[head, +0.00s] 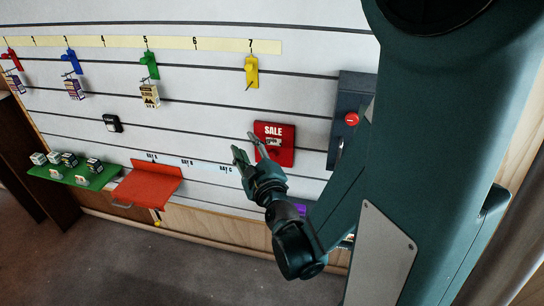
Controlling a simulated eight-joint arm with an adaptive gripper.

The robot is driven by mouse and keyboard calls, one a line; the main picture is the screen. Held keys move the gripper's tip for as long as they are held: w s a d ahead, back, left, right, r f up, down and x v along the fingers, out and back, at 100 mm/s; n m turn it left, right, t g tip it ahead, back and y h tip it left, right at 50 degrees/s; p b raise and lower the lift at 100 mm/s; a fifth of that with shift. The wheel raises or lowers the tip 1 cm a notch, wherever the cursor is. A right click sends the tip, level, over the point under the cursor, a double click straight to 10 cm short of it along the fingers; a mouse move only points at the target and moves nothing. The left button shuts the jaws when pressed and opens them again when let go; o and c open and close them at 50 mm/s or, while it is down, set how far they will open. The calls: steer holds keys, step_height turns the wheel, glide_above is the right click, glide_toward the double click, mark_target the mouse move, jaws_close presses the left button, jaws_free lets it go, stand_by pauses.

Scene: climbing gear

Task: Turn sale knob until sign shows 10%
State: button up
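The red sale sign (287,156) hangs on the slatted wall right of centre, with "SALE" in white at its top. A small pale window sits below the word, but its figure is too small and partly covered to read. I cannot make out the sale knob; my gripper hides the lower left of the sign. My gripper (246,146) is in front of the sign's left edge, its two fingers spread and pointing up and left. Nothing shows between them. I cannot tell whether a finger touches the sign.
A dark panel (348,88) with a red round button (352,119) is right of the sign. Coloured hooks, including a yellow one (251,71), line the numbered strip above. A red tray (148,186) and a green shelf (88,177) with small boxes project at lower left.

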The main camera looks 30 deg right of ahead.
steer(key=d+m+g+h, duration=0.2)
steer(key=d+m+h, duration=0.3)
steer(key=d+m, duration=0.5)
steer(key=m+g+y+p, duration=0.1)
steer(key=m+g, duration=0.3)
steer(key=m, duration=0.5)
glide_toward(272, 156)
steer(key=shift+w+d+f, duration=0.1)
steer(key=shift+w+d, duration=0.25)
steer(key=shift+w, duration=0.3)
steer(key=shift+w+d, duration=0.1)
steer(key=shift+b+x, duration=0.85)
steer(key=shift+x, duration=2.95)
steer(key=shift+f, duration=0.1)
steer(key=c, duration=0.9)
